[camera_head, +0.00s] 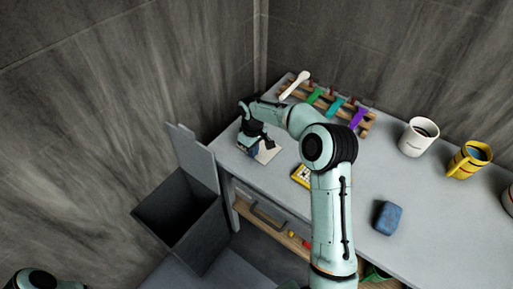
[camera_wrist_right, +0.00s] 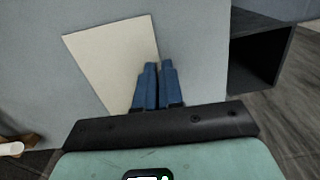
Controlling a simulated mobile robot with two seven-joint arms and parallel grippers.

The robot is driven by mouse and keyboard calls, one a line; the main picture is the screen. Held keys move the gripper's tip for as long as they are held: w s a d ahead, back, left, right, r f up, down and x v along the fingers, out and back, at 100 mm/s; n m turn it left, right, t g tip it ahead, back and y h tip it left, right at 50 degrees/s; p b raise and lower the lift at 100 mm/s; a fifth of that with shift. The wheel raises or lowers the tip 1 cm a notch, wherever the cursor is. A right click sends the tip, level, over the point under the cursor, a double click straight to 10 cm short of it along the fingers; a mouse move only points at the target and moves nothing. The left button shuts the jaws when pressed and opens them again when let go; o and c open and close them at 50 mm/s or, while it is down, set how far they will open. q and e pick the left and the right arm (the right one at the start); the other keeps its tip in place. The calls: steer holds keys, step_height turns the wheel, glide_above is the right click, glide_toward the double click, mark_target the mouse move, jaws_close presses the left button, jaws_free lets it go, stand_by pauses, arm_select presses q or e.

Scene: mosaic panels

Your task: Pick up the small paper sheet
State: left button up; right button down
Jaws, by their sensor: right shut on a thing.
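The small paper sheet (camera_head: 268,154) is pale cream and lies flat at the left end of the grey counter. It also shows in the right wrist view (camera_wrist_right: 112,62), reaching back under my fingers. My right gripper (camera_head: 253,151) is down at the sheet, and its blue fingers (camera_wrist_right: 158,66) are close together over the sheet's right edge. It is shut on the sheet; the exact contact is hard to see. My left gripper is out of view; only a bit of my left arm shows at the bottom left.
An open dark bin (camera_head: 180,212) stands left of the counter (camera_head: 350,215). A wooden rack (camera_head: 330,108) with colored utensils is at the back. A white mug (camera_head: 417,138), a yellow mug (camera_head: 468,160), a blue block (camera_head: 387,217) and a yellow item (camera_head: 301,176) are on the counter.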

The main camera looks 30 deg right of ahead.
steer(key=shift+r, duration=0.1)
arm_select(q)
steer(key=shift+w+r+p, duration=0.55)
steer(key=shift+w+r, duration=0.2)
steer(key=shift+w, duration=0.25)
arm_select(e)
step_height(320, 180, up, 20)
steer(key=shift+a, duration=0.1)
stand_by(0.4)
